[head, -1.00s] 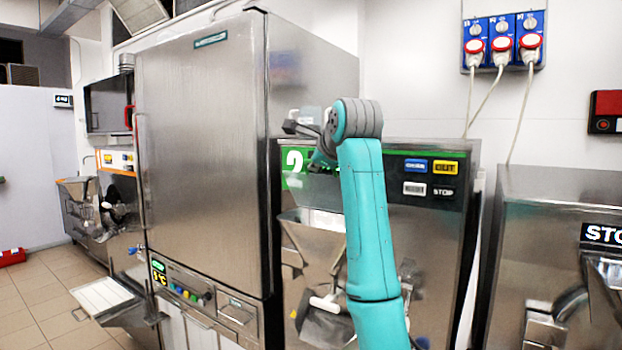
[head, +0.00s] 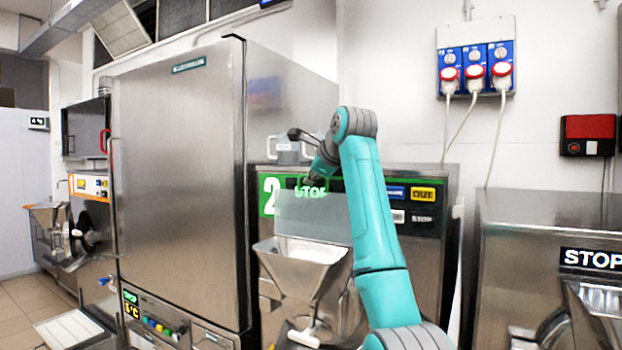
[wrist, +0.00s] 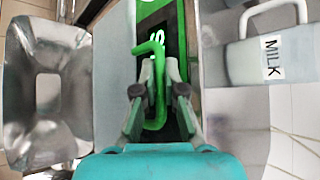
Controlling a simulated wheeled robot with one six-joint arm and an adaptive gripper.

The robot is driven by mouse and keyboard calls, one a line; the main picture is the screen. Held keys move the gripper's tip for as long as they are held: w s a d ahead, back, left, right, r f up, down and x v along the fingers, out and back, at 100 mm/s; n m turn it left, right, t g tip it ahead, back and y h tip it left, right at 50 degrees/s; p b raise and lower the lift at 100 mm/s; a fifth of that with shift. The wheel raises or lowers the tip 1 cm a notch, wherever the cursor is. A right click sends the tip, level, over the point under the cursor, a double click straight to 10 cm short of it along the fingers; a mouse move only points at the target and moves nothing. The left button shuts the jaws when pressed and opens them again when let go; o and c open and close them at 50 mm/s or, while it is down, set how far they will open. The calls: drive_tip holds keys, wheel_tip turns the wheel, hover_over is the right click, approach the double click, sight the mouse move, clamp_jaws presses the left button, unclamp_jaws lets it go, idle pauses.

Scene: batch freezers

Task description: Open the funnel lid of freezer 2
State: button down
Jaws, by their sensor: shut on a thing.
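Freezer 2 (head: 425,262) is the steel machine with a green "2" panel, right of the tall steel cabinet. Its funnel (head: 302,278) shows an open mouth on the front, and the steel funnel (wrist: 45,95) also fills the left of the wrist view. A pale flat lid (head: 312,216) stands about upright behind the funnel mouth; its plate (wrist: 112,72) lies between funnel and fingers in the wrist view. My gripper (wrist: 160,85) is shut on a green bent handle (wrist: 151,48). In the head view my gripper (head: 310,180) is partly hidden by its own wrist.
A grey container labelled MILK (wrist: 268,55) stands on top of the freezer, close to my gripper. The tall cabinet (head: 180,190) rises to the left. Another steel machine marked STOP (head: 535,260) stands to the right. A socket box (head: 476,65) hangs above with cables.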

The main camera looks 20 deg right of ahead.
idle(0.3)
drive_tip(key=c, duration=1.2)
unclamp_jaws()
drive_tip(key=shift+c, duration=0.2)
drive_tip(key=v, duration=1.2)
drive_tip(key=shift+d, duration=0.1)
